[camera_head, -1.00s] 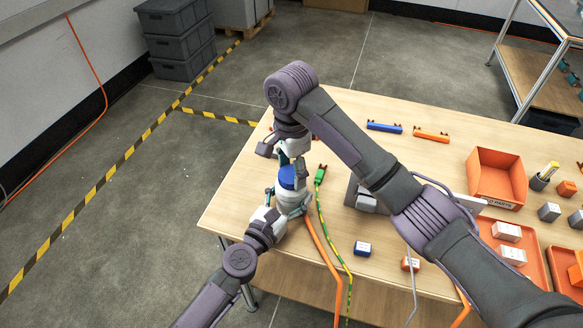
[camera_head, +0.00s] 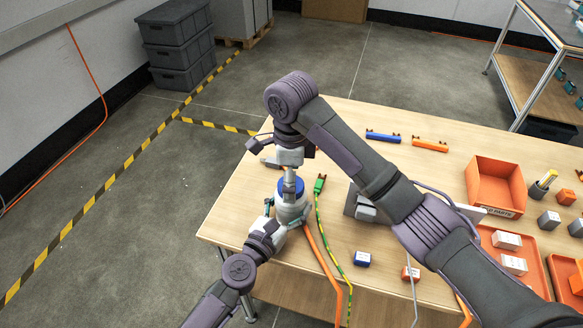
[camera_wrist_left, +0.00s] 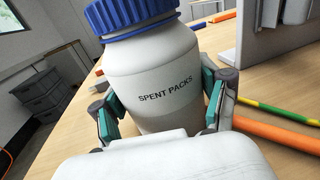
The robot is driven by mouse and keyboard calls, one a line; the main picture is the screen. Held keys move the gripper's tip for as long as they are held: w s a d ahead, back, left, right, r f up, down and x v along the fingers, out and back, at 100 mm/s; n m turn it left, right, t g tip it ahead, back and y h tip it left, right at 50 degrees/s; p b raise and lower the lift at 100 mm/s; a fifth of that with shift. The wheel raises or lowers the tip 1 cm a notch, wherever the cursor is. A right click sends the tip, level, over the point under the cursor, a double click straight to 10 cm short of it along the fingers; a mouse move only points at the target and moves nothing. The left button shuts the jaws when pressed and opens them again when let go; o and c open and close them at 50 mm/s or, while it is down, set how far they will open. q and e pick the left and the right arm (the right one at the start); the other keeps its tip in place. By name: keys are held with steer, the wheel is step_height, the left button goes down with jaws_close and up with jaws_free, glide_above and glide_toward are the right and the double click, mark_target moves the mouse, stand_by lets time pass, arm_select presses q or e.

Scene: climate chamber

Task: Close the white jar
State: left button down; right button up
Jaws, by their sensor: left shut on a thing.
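The white jar (camera_head: 291,212) stands upright near the left end of the table. It has a blue lid (camera_head: 282,185) on its mouth. In the left wrist view the jar (camera_wrist_left: 150,65) bears the label "SPENT PACKS", and the ribbed blue lid (camera_wrist_left: 150,14) sits over its neck, its top cut off. My left gripper (camera_wrist_left: 160,118) is shut on the jar's body, one finger on each side. My right gripper (camera_head: 290,186) points down at the lid from above. Its fingers line up in the head view, so their gap is hidden.
A green-tipped cable (camera_head: 319,186) and an orange cable (camera_head: 322,258) run just right of the jar. The table's left edge is close to the jar.

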step_height(320, 180, up, 12)
steer(key=shift+f, duration=0.15)
steer(key=shift+w, duration=0.1)
arm_select(q)
jaws_free()
stand_by(0.3)
steer(key=v, duration=1.2)
